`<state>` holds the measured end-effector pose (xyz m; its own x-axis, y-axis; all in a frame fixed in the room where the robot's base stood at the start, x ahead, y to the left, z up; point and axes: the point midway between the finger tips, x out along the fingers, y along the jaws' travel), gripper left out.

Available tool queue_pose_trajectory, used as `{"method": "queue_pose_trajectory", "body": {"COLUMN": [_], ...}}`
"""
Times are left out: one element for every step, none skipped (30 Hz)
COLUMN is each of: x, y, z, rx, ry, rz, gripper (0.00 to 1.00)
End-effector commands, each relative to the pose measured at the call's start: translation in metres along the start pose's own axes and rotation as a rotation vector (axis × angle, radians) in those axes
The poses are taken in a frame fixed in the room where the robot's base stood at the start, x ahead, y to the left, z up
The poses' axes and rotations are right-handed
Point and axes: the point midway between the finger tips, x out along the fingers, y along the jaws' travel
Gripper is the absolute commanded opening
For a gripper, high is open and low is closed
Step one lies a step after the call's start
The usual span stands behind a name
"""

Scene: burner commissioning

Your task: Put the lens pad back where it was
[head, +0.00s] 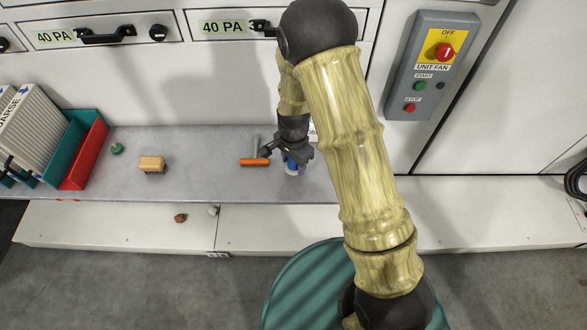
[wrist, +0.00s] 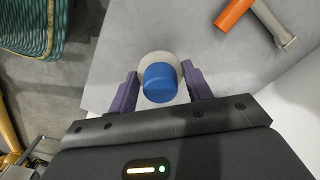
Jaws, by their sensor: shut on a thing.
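The lens pad (head: 292,168) has a blue knob on a round whitish base. It is at the grey shelf (head: 215,188), near its front edge. In the wrist view the blue knob of the pad (wrist: 160,83) is between the two purple fingers. My gripper (head: 291,160) is shut on the pad from above; it also shows in the wrist view (wrist: 161,90). I cannot tell whether the base touches the shelf. Part of the pad is hidden by my gripper in the head view.
An orange-handled hammer (head: 254,161) lies just left of my gripper. Further left are a wooden brush (head: 152,164), a green item (head: 117,149) and red (head: 86,150) and teal (head: 72,138) bins. A fan control box (head: 433,65) is right.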

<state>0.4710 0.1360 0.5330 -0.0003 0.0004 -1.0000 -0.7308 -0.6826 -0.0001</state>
Motion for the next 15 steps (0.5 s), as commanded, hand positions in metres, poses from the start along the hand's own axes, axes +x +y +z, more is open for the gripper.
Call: {"method": "queue_pose_trajectory", "body": {"x": [0.004, 0.008, 0.014, 0.019, 0.024, 0.03, 0.033, 0.036, 0.038, 0.038, 0.038, 0.037, 0.037, 0.037, 0.037], "y": [0.0, 0.0, 0.001, 0.001, 0.001, 0.001, 0.001, 0.001, 0.001, 0.001, 0.0, 0.0, 0.0, 0.0, 0.0], "z": [0.0, 0.0, 0.0, 0.0, 0.0, 0.0, 0.0, 0.0, 0.0, 0.0, 0.0, 0.0, 0.0, 0.0, 0.0], "rx": [0.0, 0.0, 0.0, 0.0, 0.0, 0.001, 0.001, 0.001, 0.001, 0.001, 0.001, 0.001, 0.001, 0.001, 0.001], "ry": [-0.001, -0.001, -0.002, -0.002, -0.002, -0.002, -0.002, -0.002, -0.002, -0.001, -0.001, -0.001, -0.001, -0.001, -0.001], "rz": [0.001, 0.001, 0.002, 0.003, 0.004, 0.002, 0.002, 0.002, 0.002, 0.001, 0.001, 0.001, 0.0, 0.0, 0.0], "gripper": [0.28, 0.28, 0.28, 0.28, 0.28, 0.28, 0.28, 0.28, 0.28, 0.28, 0.28, 0.28, 0.28, 0.28, 0.28]}}
